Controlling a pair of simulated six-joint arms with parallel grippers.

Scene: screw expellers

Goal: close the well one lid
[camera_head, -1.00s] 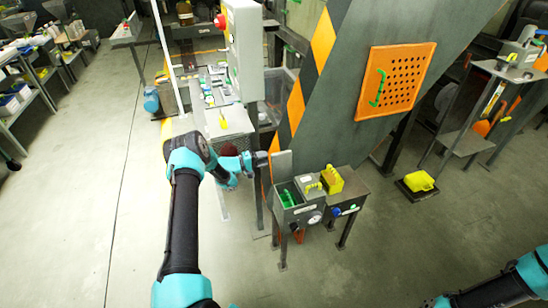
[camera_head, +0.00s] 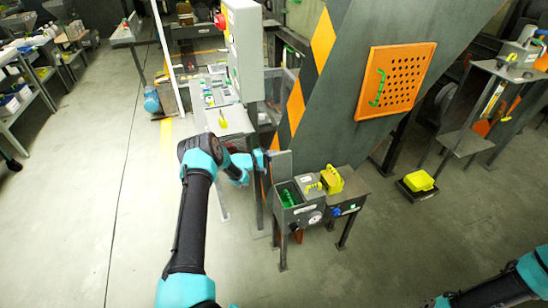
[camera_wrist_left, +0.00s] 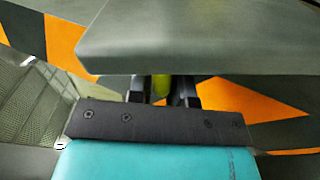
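The grey box (camera_head: 306,216) stands on a small table. Its left well shows green contents (camera_head: 287,197), and a grey lid (camera_head: 281,163) stands upright at the well's back left. My left gripper (camera_head: 262,162) is at that lid's left side. In the left wrist view, a grey plate (camera_wrist_left: 200,40), apparently this lid, hides the fingertips. Something yellow-green (camera_wrist_left: 161,88) shows between the left gripper's fingers (camera_wrist_left: 161,93); whether they grip it is unclear. The neighbouring well is covered by a lid with a yellow handle (camera_head: 314,186). My right gripper is out of frame.
A yellow item (camera_head: 332,180) sits to the right of the wells. A large slanted grey chute (camera_head: 350,130) with orange stripes rises behind the box. A white control cabinet (camera_head: 244,50) stands behind my left arm. Floor left is clear.

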